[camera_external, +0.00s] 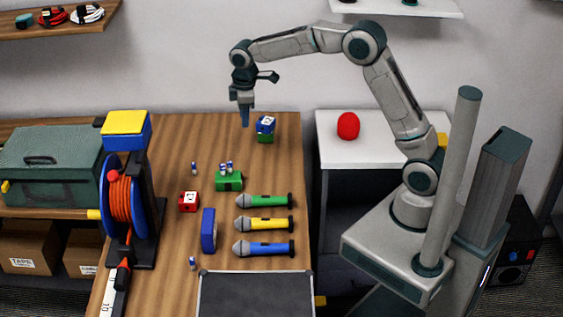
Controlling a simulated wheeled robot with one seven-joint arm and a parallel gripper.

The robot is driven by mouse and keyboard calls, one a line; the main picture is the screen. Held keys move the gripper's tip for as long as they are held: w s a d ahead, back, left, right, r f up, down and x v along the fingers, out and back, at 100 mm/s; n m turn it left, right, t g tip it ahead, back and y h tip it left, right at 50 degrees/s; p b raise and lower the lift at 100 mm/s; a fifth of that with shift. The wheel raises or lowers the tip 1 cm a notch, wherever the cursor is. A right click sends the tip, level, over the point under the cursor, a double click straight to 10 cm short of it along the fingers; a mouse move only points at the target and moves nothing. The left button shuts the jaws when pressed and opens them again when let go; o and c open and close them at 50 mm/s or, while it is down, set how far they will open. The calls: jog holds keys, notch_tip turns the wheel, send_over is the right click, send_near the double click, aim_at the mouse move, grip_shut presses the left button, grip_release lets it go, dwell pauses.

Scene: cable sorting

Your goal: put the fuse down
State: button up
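My gripper (245,118) points straight down above the back right part of the wooden table, just left of a blue and green block. Its fingers look close together, and whether anything is between them is too small to tell. Small blue and white cylinders, which may be fuses, stand on the table: one (194,168) at mid-table and one (192,263) near the front. Small blue and white pieces (226,167) also sit on a green block (229,182). I cannot tell which piece is the fuse.
The blue and green block (266,129) stands near the table's right edge. Green (264,201), yellow (264,225) and blue (264,249) microphones lie in front, beside a blue upright piece (208,230) and red block (188,202). A cable reel (122,200) stands left. Table (180,135) back is clear.

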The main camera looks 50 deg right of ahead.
jog(key=s+d+r+m+t, duration=0.1)
jog(key=s+d+r+m, duration=0.5)
jog(key=s+d, duration=0.55)
jog(key=s+d+m, duration=0.2)
jog(key=s, duration=0.7)
jog(key=s+d+f+m+t, duration=0.1)
jog(key=s+d+m, duration=0.2)
jog(key=s, duration=0.7)
jog(key=shift+d+f+t, duration=0.15)
jog(key=shift+f+t, duration=0.15)
jog(key=shift+o, duration=0.7)
